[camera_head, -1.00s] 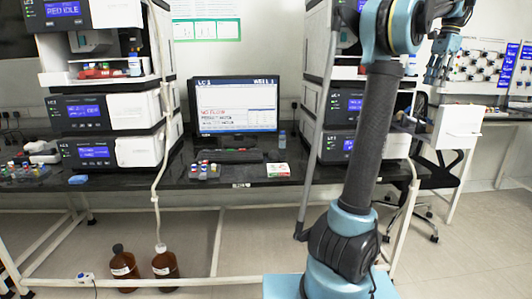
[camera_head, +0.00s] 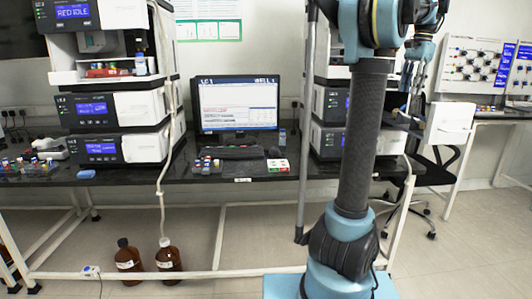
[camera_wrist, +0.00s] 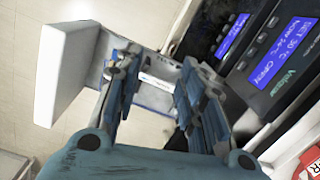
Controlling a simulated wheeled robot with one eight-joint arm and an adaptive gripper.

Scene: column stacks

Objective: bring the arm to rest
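My gripper (camera_head: 408,102) hangs at the right in the head view, fingers pointing down, beside the right instrument stack and left of a white open door or panel (camera_head: 450,124). In the wrist view my gripper (camera_wrist: 160,68) has its two blue fingers apart. A pale ledge with a small white and blue item (camera_wrist: 156,81) shows beyond the gap; I see no object gripped. The white panel (camera_wrist: 65,70) is left of the fingers there. My arm rises from its base and bends at the top of the head view, where its upper part is cut off.
The right stack's dark display panel (camera_wrist: 265,55) is close to the right finger. The left stack (camera_head: 118,108), monitor (camera_head: 238,104) and small vials (camera_head: 207,165) stand on the black bench (camera_head: 230,181). Brown bottles (camera_head: 168,262) stand on the floor.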

